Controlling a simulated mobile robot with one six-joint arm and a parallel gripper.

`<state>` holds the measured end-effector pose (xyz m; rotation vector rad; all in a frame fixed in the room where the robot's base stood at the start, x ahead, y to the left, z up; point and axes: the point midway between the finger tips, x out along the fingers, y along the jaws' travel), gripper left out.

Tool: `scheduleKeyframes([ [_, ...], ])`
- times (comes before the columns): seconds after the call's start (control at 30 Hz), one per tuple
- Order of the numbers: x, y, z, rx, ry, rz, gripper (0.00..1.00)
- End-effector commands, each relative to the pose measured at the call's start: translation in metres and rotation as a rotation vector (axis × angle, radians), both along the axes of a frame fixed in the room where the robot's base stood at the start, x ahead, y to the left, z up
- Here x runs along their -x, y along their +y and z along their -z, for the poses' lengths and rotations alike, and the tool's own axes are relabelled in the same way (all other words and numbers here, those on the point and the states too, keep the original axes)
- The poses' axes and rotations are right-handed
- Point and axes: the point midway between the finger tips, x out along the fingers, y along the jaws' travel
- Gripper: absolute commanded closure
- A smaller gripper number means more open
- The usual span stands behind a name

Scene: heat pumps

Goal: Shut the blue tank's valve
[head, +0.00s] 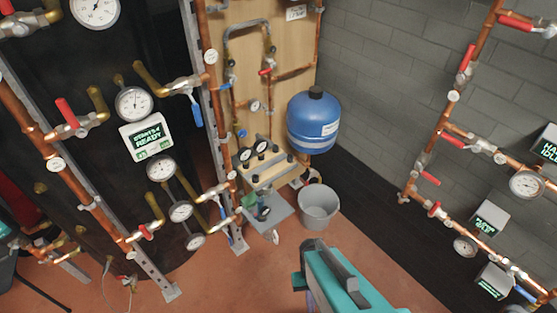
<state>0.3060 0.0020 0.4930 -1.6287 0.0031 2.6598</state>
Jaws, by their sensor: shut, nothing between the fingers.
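The blue tank (312,125) stands upright with a black cap at the back, right of a wooden panel (288,22) with pipes and valves. A pipe valve with a red handle (265,71) and one with a blue handle (231,83) are on the panel, left of the tank. I cannot tell which valve belongs to the tank. My gripper (318,252), teal and grey, is in the lower middle, shut and empty. It is in front of the tank and bucket, apart from both and from the valves. Its fingertips are hard to make out.
A grey bucket (319,208) stands on the floor below the tank. A pump unit with gauges (263,170) is left of it. Copper pipe racks with gauges and valves stand at left and right (475,145). The reddish floor (270,270) is open near my gripper.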

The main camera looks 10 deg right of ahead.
Motion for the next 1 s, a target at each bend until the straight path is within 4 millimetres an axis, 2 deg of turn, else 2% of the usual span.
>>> scheduleKeyframes([
  [0.03,0.001,0.0,-0.018,0.002,0.001,-0.003,1.0],
  [0.1,0.001,-0.001,-0.03,0.004,0.002,-0.008,1.0],
  [0.33,0.003,-0.002,-0.057,0.01,0.004,-0.018,1.0],
  [0.5,0.003,-0.002,-0.064,0.011,0.005,-0.022,1.0],
  [1.0,0.003,-0.002,-0.063,0.011,0.005,-0.022,1.0],
])
